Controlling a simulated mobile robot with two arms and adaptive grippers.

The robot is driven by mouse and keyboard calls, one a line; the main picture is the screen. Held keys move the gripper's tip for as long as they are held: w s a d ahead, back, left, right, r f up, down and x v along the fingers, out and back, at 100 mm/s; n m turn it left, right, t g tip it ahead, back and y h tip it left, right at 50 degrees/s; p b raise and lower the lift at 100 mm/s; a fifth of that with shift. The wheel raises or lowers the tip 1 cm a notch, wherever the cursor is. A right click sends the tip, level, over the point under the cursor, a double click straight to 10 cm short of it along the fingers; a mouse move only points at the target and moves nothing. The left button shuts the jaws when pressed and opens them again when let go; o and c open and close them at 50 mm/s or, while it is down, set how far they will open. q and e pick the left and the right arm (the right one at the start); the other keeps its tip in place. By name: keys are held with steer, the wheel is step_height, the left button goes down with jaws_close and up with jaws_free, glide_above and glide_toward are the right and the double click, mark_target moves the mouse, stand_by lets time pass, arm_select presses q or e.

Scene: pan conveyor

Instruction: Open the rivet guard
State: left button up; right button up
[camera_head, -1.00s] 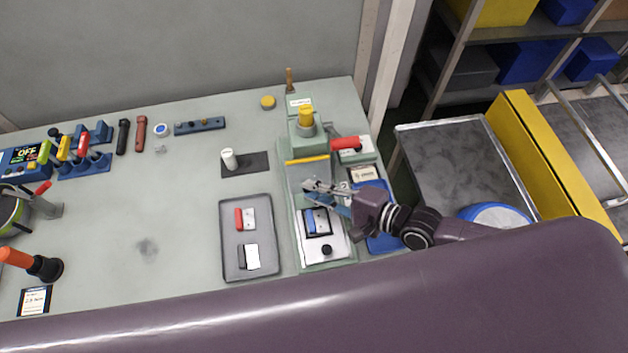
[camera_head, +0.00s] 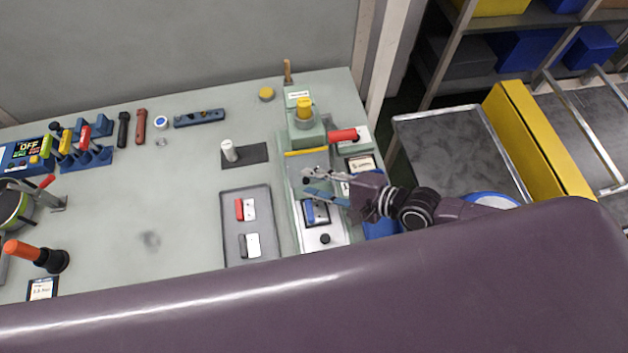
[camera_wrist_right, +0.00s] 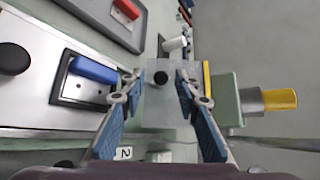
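The rivet station (camera_head: 338,233) has a grey plate, apparently the guard (camera_head: 294,172), lying in front of its yellow bar (camera_head: 306,153). In the right wrist view the plate (camera_wrist_right: 172,103) lies below my fingers, with a small dark knob (camera_wrist_right: 160,78) showing between the fingertips. My right gripper (camera_head: 310,181) is over the plate, coming in from the right. It is open, its two blue-padded fingers (camera_wrist_right: 160,88) spread apart with nothing held. Contact with the knob cannot be told. My left gripper is not in view.
A blue rocker switch (camera_head: 316,212) is in front of the plate. A yellow-topped press (camera_head: 304,108) stands behind it, with a red handle (camera_head: 342,135) to the right. A grey tray (camera_head: 233,190) with small parts is left. Bare bench lies further left.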

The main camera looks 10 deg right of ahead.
steer(key=v, duration=1.2)
steer(key=shift+c, duration=0.4)
